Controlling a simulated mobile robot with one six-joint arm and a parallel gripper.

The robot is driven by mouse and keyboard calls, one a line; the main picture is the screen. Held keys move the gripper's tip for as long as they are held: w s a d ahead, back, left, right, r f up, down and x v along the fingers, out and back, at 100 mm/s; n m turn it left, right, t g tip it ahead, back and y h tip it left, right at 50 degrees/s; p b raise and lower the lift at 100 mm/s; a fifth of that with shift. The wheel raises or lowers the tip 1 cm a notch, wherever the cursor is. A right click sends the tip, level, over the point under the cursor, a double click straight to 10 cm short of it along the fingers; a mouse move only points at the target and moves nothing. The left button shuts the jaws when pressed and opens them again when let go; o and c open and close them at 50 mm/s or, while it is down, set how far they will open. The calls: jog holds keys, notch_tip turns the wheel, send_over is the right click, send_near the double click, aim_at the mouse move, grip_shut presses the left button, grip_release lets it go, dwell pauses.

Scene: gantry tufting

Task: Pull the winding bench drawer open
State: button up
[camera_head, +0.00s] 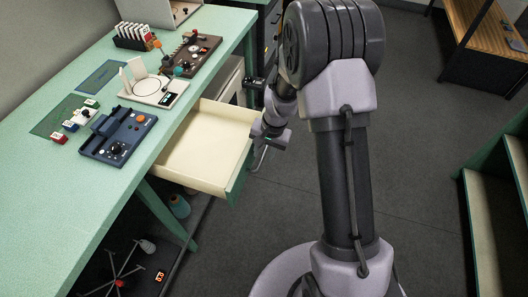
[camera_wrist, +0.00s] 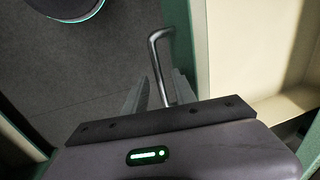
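The winding bench drawer (camera_head: 205,150) stands well out from under the green bench top, its pale inside empty. Its front panel is green and faces right. My gripper (camera_head: 267,134) is at this front in the head view. In the wrist view, the drawer's bent metal handle (camera_wrist: 157,65) runs down between the two fingers of my gripper (camera_wrist: 160,92). The fingers look apart, with narrow gaps beside the bar, so the gripper appears open around the handle. Part of the handle's lower end is hidden by the gripper body.
The bench top (camera_head: 50,190) carries a blue control box (camera_head: 118,135), a white round-dial device (camera_head: 153,88) and a brown panel (camera_head: 190,55). Green shelving (camera_head: 490,200) stands at the right. The grey floor (camera_head: 420,130) between is clear.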

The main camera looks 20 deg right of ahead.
notch_tip(320, 180, up, 17)
jog(key=s+d+p, duration=0.2)
jog(key=p, duration=0.4)
jog(key=shift+d+p, duration=0.35)
jog(key=shift+p, duration=0.05)
jog(key=shift+w, duration=0.1)
jog(key=s+a+r+t, duration=0.25)
jog(key=s+r, duration=0.25)
jog(key=r, duration=0.5)
jog(key=s+a+r+n+t, duration=0.1)
jog(key=s+a+r, duration=0.2)
jog(key=s, duration=0.5)
jog(key=s+a+r+n+t+b, duration=0.1)
jog(key=s+a+r, duration=0.2)
jog(key=s, duration=0.5)
jog(key=shift+s+r+n, duration=0.3)
jog(key=shift+s+r, duration=0.1)
jog(key=shift+r, duration=0.2)
jog(key=shift+a, duration=0.1)
